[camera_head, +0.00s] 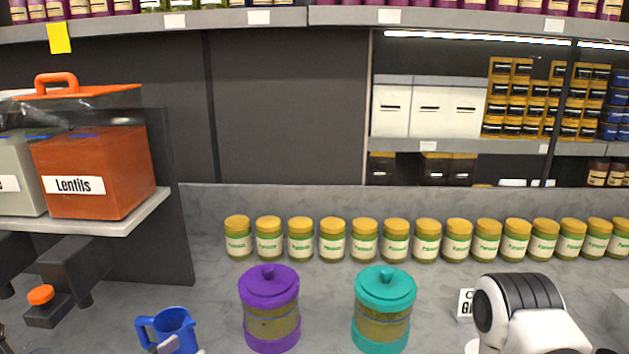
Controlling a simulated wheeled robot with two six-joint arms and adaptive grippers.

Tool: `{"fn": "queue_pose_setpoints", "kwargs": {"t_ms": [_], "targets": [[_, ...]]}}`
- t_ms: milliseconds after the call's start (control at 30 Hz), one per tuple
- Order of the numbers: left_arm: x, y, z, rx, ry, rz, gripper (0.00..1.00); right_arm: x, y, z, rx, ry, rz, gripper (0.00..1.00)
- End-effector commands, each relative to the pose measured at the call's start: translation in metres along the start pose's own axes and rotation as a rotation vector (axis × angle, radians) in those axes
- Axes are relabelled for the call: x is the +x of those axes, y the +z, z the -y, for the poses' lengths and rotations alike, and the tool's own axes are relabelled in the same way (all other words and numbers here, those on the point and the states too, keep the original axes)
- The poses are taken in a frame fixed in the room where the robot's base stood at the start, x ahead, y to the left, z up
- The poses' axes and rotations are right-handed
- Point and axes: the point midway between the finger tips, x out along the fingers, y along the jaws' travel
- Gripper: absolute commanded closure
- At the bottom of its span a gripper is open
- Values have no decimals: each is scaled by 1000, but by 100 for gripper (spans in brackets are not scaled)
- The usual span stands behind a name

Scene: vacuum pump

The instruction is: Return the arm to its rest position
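Neither of my grippers can be made out in this view. A white part with a black ribbed cover (520,310) stands at the bottom right; it looks like a link of my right arm, with its lower end cut off by the frame. A purple-lidded jar (270,308) and a teal-lidded jar (383,309) stand upright on the grey counter, both closed. A blue jug (173,331) stands to the left of them, with a small pale grey piece in front of it that I cannot identify.
A row of yellow-lidded jars (332,240) lines the back of the counter. An orange Lentils bin (93,170) sits on a left ledge. A small white sign (465,304) stands beside the white part. The counter between the two large jars is clear.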

Motion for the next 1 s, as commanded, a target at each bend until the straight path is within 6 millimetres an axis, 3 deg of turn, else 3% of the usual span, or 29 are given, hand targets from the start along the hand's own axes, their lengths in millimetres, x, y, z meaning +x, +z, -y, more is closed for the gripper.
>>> {"fn": "queue_pose_setpoints", "kwargs": {"t_ms": [367, 567, 667, 800, 867, 933, 1000], "targets": [[-2, 104, -35, -1, 71, 218, 45, 16, -1, 0, 1, 0, -2, 45], [-19, 191, -57, -21, 85, 462, 45, 26, 0, 0, 0, 0, -1, 45], [-41, 250, -71, -53, 75, 655, 45, 33, 0, 0, 0, 0, -1, 45], [-101, 339, -89, -144, -16, 1030, 45, 42, 0, 0, 0, 0, -1, 45], [-129, 361, -90, -204, -105, 1179, 45, 42, 0, 0, 0, 0, -1, 45], [-155, 367, -84, -308, -251, 1307, 45, 40, 0, 0, 0, 0, -1, 45], [-158, 368, -83, -323, -269, 1319, 45, 40, 0, 0, 0, 0, -1, 45]]}}
